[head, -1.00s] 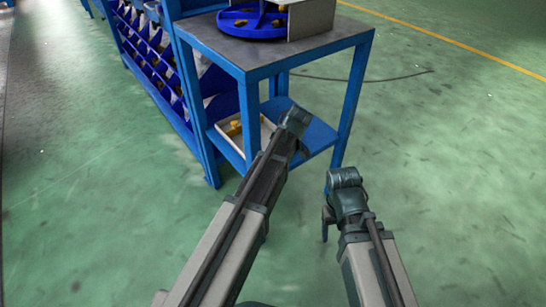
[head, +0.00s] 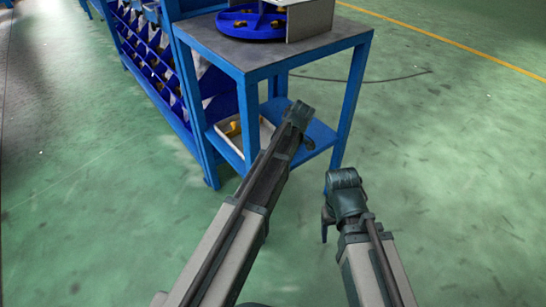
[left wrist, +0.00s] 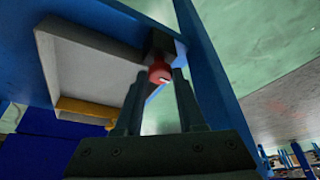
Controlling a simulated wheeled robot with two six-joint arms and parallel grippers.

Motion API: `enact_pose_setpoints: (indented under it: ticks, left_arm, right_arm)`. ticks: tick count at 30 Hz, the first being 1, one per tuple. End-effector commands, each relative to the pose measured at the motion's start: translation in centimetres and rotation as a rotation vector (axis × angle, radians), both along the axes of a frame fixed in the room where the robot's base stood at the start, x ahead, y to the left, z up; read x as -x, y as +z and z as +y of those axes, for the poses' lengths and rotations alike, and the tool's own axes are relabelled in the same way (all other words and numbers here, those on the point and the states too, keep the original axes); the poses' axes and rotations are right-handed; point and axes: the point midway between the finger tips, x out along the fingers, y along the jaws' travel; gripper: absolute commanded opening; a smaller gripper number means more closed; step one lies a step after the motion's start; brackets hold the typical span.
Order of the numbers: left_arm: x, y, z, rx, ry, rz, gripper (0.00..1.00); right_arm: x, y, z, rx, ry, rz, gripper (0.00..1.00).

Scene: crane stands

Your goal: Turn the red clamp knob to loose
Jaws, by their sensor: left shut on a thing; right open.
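The red clamp knob (left wrist: 161,71) shows in the left wrist view, under a dark block (left wrist: 165,45) beside a blue post (left wrist: 205,60). It has a small pale mark on its face. My left gripper (left wrist: 158,84) has one finger on each side of the knob and is shut on it. In the head view the knob is hidden behind my left wrist at the stand's lower shelf. My right gripper (head: 327,216) is low over the floor, away from the stand, and partly hidden by its wrist; it is open and no object shows in it.
The blue stand (head: 355,85) has a grey top with a blue round tray (head: 237,30) and an upright plate (head: 312,20). A pale tray (head: 225,135) with a yellow part lies on the lower shelf. A blue bin rack (head: 150,60) stands left.

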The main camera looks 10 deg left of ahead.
Motion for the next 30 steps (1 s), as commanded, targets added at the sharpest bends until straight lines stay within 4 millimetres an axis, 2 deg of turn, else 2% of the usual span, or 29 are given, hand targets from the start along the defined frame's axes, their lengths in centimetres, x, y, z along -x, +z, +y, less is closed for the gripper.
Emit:
enact_pose_setpoints:
  ticks: [3,4,8,9,22,30]
  left_arm:
    - [0.0,0.0,0.0,0.001,-0.001,0.0,0.0]
    - [0.0,0.0,0.0,0.001,-0.001,0.0,0.42]
    - [0.0,0.0,0.0,0.001,-0.001,0.0,0.66]
    - [0.0,0.0,0.0,0.001,-0.001,0.0,0.69]
    - [0.0,0.5,-0.2,0.0,-0.002,0.0,0.69]
    - [0.1,3.1,-1.1,0.0,-0.002,0.001,0.69]
  right_arm:
    - [0.0,0.0,0.0,0.0,0.0,0.0,0.69]
    - [0.0,0.0,0.0,0.0,0.0,0.0,0.69]
    - [0.0,0.0,0.0,0.0,0.0,0.0,0.69]
    - [0.0,0.0,0.0,0.0,0.0,0.0,0.69]
    - [0.0,0.5,0.0,0.0,-0.001,0.0,0.69]
    - [0.0,3.1,-0.1,0.004,-0.005,0.0,0.69]
